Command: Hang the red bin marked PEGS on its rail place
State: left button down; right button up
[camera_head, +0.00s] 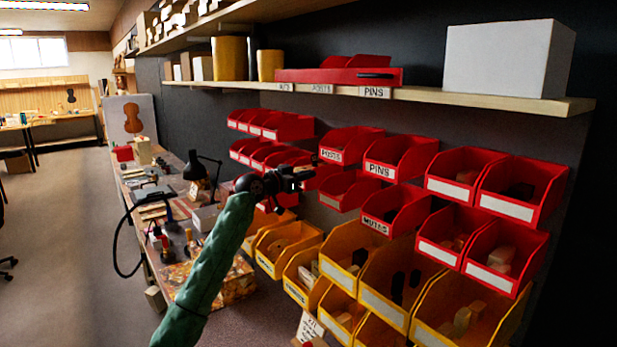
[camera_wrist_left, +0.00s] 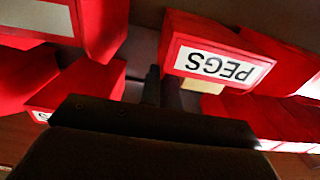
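The red bin marked PEGS (camera_wrist_left: 215,65) shows in the left wrist view, its white label upside down, with something tan visible at its lip. In the head view I cannot pick out its label; a red bin part (camera_head: 313,182) shows just behind my left gripper. My left gripper (camera_head: 300,178) is at the wall of red bins, at the end of my green-sleeved arm. In the left wrist view a dark finger (camera_wrist_left: 151,88) stands just beside the PEGS bin; I cannot tell whether it touches or grips it. My right gripper is not in view.
Red bins marked POSTS (camera_head: 345,145), PINS (camera_head: 400,157) and MUTES (camera_head: 395,208) hang close to the right. Yellow bins (camera_head: 285,243) hang below. A shelf (camera_head: 480,99) with a white box (camera_head: 508,58) juts out above. A cluttered bench (camera_head: 165,205) with a black lamp (camera_head: 203,166) stands left.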

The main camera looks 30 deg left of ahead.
pick_arm(q)
jog(key=shift+f+b, duration=0.3)
jog(key=shift+f, duration=0.05)
jog(key=c, duration=1.6)
grip_release()
jog(key=shift+o, duration=0.2)
jog(key=shift+f, duration=0.1)
